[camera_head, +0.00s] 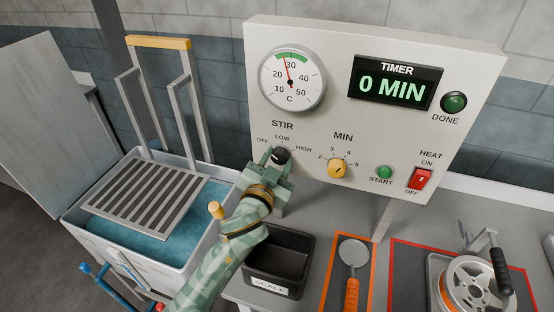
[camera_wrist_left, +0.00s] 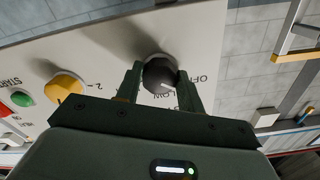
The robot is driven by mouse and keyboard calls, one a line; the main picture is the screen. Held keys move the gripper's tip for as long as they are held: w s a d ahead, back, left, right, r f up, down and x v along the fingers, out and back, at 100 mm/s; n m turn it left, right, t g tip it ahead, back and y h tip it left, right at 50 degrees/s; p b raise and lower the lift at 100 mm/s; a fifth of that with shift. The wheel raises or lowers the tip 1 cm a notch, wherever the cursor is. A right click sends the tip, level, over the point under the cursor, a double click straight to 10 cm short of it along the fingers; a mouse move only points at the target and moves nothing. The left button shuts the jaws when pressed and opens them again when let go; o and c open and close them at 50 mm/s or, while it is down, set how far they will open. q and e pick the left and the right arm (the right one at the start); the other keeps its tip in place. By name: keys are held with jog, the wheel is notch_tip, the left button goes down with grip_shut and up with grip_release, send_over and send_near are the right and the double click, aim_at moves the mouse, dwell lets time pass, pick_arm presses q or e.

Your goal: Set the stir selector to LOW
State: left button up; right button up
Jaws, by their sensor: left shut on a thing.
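The stir selector is a dark round knob (camera_head: 280,154) under the STIR label, with OFF, LOW and HIGH printed around it. My left gripper (camera_head: 276,160) is at the panel, shut on this knob. In the left wrist view the two fingers of the left gripper (camera_wrist_left: 160,90) stand on either side of the knob (camera_wrist_left: 158,75). A pale mark shows on the knob's lower right in that view, on the side of the OFF and LOW lettering. The fingers partly cover the lettering, so I cannot tell exactly which setting it points to. My right gripper is not in view.
The panel also has a yellow MIN knob (camera_head: 338,168), a green START button (camera_head: 384,172), a red HEAT switch (camera_head: 420,179) and a timer (camera_head: 395,84) reading 0 MIN. A water bath (camera_head: 150,262) stands left and a black SCALE bin (camera_head: 298,240) below.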

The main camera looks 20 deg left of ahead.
pick_arm(q)
jog(key=m+p, duration=0.2)
jog(key=m, duration=0.3)
jog(key=shift+r, duration=0.1)
jog(key=m+p, duration=0.1)
jog(key=m, duration=0.4)
jog(key=shift+m, duration=0.4)
jog(key=o, duration=1)
jog(key=s, duration=0.5)
jog(key=s+b, duration=0.1)
jog(key=s, duration=0.5)
jog(key=s+b, duration=0.1)
jog(key=s, duration=0.4)
jog(key=shift+s+a, duration=0.2)
jog(key=shift+a, duration=0.1)
